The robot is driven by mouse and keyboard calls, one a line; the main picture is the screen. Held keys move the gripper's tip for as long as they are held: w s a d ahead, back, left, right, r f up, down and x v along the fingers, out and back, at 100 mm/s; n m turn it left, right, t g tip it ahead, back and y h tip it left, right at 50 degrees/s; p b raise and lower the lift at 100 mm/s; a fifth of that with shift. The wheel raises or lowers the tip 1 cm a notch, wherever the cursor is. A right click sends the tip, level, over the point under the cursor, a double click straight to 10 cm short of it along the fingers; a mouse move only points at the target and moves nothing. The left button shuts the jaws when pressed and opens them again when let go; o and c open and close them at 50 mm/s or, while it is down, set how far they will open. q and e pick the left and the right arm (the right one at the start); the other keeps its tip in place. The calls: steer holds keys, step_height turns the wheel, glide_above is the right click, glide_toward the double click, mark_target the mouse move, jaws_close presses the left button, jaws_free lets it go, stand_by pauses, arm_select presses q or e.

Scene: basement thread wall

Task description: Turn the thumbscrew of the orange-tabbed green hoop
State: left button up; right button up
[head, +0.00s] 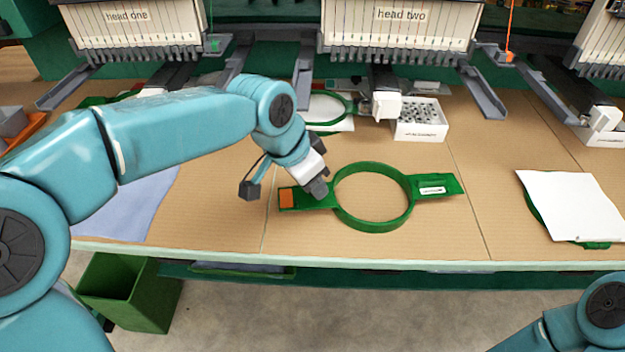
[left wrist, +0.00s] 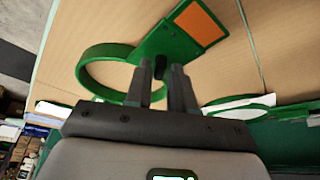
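The green hoop (head: 372,224) lies on the table in front of head two, with a flat green arm on each side. Its left arm carries the orange tab (head: 287,198), which also shows in the left wrist view (left wrist: 200,22). A white label (head: 432,190) is on its right arm. My left gripper (head: 318,188) is over the joint of the tabbed arm and the ring. In the left wrist view its two fingers (left wrist: 161,72) are apart, with the small dark thumbscrew (left wrist: 160,66) between their tips. I cannot tell whether they touch it. My right gripper is out of view.
Another green hoop (head: 345,105) with white cloth lies behind, near a white box (head: 420,131) of small parts. A white sheet (head: 570,206) covers a hoop at the right. Blue cloth (head: 130,205) lies at the left. Machine heads stand along the back.

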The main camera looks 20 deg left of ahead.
arm_select(q)
steer(key=shift+o, duration=0.7)
steer(key=shift+r, duration=0.1)
steer(key=shift+s+r, duration=0.1)
steer(key=shift+r, duration=0.2)
steer(key=p+v, duration=0.4)
steer(key=v, duration=1.1)
steer(key=shift+r, duration=0.25)
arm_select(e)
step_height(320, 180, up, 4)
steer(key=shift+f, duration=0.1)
arm_select(q)
steer(key=shift+a, duration=0.15)
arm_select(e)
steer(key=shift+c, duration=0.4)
